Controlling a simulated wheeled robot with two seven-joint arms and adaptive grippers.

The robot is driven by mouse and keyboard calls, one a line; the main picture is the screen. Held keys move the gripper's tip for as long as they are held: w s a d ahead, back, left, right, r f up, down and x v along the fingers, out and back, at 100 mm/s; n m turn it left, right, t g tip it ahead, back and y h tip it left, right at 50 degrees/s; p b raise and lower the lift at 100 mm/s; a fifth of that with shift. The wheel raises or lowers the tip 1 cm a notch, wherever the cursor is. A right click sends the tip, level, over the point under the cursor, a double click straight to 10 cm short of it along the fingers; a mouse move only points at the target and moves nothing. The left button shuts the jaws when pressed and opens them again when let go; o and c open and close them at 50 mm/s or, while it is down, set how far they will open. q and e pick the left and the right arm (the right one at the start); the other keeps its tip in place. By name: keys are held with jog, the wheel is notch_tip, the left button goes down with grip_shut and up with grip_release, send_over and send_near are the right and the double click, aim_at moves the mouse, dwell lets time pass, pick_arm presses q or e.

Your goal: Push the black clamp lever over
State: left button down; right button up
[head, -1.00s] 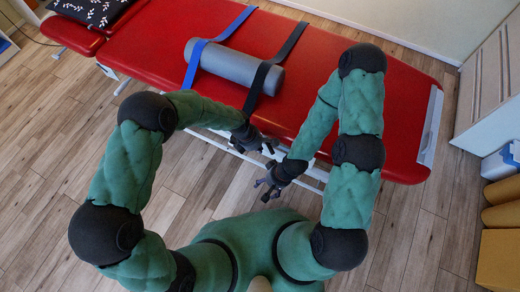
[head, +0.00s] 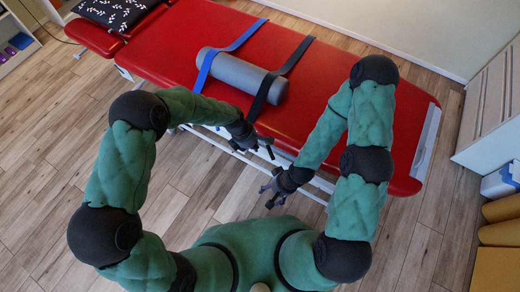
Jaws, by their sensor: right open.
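The red treatment table (head: 385,110) lies across the view, with a pale metal frame under its near edge. My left gripper (head: 262,143) is at that near edge, close to the end of the black strap; its finger opening is too small to tell. A short dark piece (head: 270,152) shows beside its fingers; I cannot tell whether it is the black clamp lever or a finger. My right gripper (head: 272,190) is open and empty, lower in the picture, over the floor in front of the table.
A grey bolster (head: 243,76) lies on the table under a blue strap (head: 228,50) and a black strap (head: 265,88). A black patterned cushion (head: 118,10) is at the head end. A white cabinet (head: 490,110) stands at the right. Wooden floor is clear at the left.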

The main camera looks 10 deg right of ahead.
pick_arm(q)
jog(key=shift+p+v, duration=0.55)
jog(key=shift+v, duration=0.6)
jog(key=shift+s, duration=0.1)
jog(key=s+a+f+m, duration=0.4)
jog(key=s+a+m, duration=0.3)
jog(key=s, duration=0.1)
jog(key=s+a+f+m, duration=0.4)
jog(key=s+a+m, duration=0.2)
jog(key=s+m, duration=0.2)
jog(key=shift+s+a+h, duration=0.3)
jog(key=shift+s+a, duration=0.1)
jog(key=shift+s, duration=0.3)
jog(key=shift+f, duration=0.15)
